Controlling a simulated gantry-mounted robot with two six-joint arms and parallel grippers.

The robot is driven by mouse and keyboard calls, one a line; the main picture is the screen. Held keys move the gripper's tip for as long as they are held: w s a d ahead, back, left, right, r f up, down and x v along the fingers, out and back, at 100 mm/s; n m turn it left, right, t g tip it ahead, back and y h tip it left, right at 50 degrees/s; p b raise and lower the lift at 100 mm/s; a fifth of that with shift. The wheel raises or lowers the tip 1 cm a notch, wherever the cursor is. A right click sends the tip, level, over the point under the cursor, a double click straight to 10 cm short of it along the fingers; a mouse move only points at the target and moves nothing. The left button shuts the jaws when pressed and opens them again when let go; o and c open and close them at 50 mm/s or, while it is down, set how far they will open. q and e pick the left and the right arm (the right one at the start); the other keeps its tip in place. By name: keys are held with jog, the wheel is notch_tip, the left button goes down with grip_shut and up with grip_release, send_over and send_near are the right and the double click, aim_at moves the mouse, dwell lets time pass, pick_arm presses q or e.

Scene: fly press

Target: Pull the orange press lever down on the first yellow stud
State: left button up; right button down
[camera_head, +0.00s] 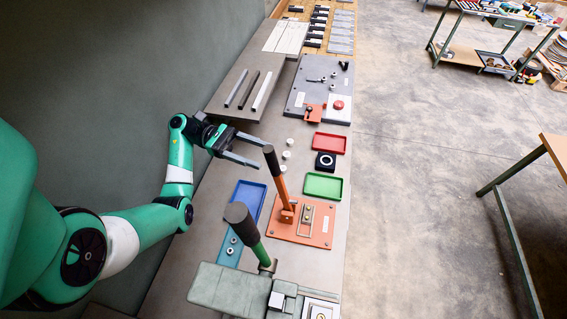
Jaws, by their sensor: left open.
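The orange press lever (280,187) stands up and leans slightly left, with a dark grip (271,158) at its top. Its foot sits on an orange base plate (322,232) on the bench. A small framed fixture (306,217) with little round parts lies on the plate beside the lever's foot; it is too small to tell which part is the first yellow stud. My left gripper (259,152) is open, its two fingers pointing right towards the dark grip. The fingertips appear just left of the grip; I cannot tell whether they touch it. My right gripper is out of view.
A second lever, green with a dark knob (239,213), rises from a grey-green machine (228,289) in front. A blue tray (247,197), green tray (323,186) and red tray (329,143) lie around the orange lever. A grey panel (318,73) stands farther back.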

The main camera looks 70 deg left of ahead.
aim_at(276, 160)
pick_arm(q)
jog(key=p+x, duration=0.2)
jog(key=x, duration=0.4)
jog(key=shift+w+d+r+p, duration=0.1)
jog(key=shift+w+p, duration=0.05)
jog(key=shift+p, duration=0.15)
jog(key=shift+w+d, duration=0.4)
jog(key=shift+w, duration=0.05)
grip_shut()
dwell(0.7)
